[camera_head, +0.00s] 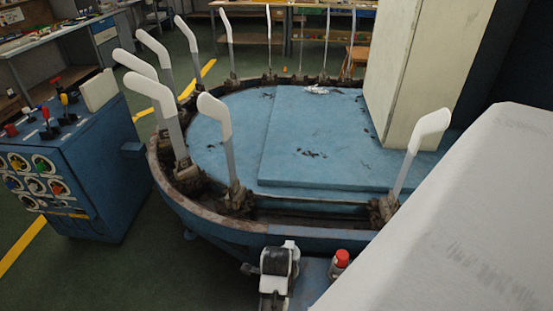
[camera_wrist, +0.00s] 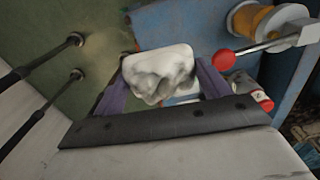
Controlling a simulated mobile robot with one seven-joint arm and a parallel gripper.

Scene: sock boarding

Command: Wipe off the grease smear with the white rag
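A white rag (camera_wrist: 160,70) with grey shading or stains is between the two purple fingers of my gripper (camera_wrist: 165,85) in the wrist view. The fingers touch it on both sides, and its crumpled face bulges out between them. My gripper's fingers do not show in the head view. I cannot pick out the grease smear for certain. Small dark marks (camera_head: 311,153) lie on the blue platform (camera_head: 225,140) in the head view. A small crumpled white thing (camera_head: 322,90) lies near the platform's back edge; I cannot tell what it is.
Several upright white boards (camera_head: 216,118) ring the platform. A cream column (camera_head: 420,70) stands on its right. A blue control console (camera_head: 85,170) stands at left.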

